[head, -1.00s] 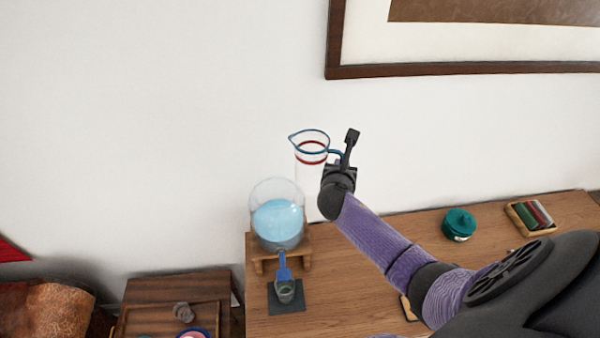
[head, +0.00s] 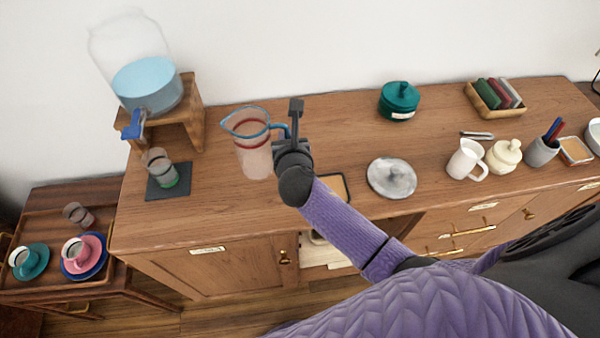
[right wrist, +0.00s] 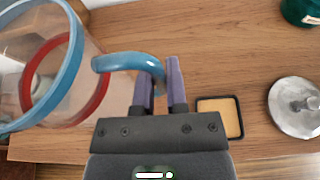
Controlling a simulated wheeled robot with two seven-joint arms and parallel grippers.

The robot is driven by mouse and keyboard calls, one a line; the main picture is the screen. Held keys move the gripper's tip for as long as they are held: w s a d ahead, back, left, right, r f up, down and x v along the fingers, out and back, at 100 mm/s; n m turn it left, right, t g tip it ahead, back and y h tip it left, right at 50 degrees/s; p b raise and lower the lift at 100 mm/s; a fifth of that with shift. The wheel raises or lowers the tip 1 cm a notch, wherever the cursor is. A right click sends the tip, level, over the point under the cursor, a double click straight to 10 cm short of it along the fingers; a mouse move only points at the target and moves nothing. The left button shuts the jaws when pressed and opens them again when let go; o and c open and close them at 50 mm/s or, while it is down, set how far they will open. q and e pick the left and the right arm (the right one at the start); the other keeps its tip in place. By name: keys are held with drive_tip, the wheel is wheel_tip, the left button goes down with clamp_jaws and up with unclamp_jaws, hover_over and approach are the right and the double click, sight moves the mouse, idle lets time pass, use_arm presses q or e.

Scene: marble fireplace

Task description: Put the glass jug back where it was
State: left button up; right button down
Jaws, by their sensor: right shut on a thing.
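The glass jug (head: 254,158) is clear with a blue rim, a blue handle and a red band. It is upright over the left part of the wooden sideboard. I cannot tell whether its base touches the top. My right gripper (head: 293,125) is at the jug's right side, shut on its handle. In the right wrist view the blue handle (right wrist: 130,62) runs between the two fingers (right wrist: 160,90), with the jug's rim (right wrist: 72,70) at the left. My left gripper is not in view.
A dispenser (head: 148,85) of blue liquid stands on a wooden stand (head: 190,110), left of the jug. A glass (head: 160,168) sits on a dark mat (head: 168,190). A framed pad (head: 335,185) and marble disc (head: 391,177) lie right. A green pot (head: 399,100) stands behind.

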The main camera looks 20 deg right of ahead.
drive_tip(key=f+b, duration=0.6)
drive_tip(key=f, duration=0.4)
drive_tip(key=shift+a+f, duration=0.2)
drive_tip(key=shift+r, duration=0.2)
drive_tip(key=shift+f, duration=0.15)
drive_tip(key=c, duration=0.7)
unclamp_jaws()
drive_tip(key=shift+o, duration=0.2)
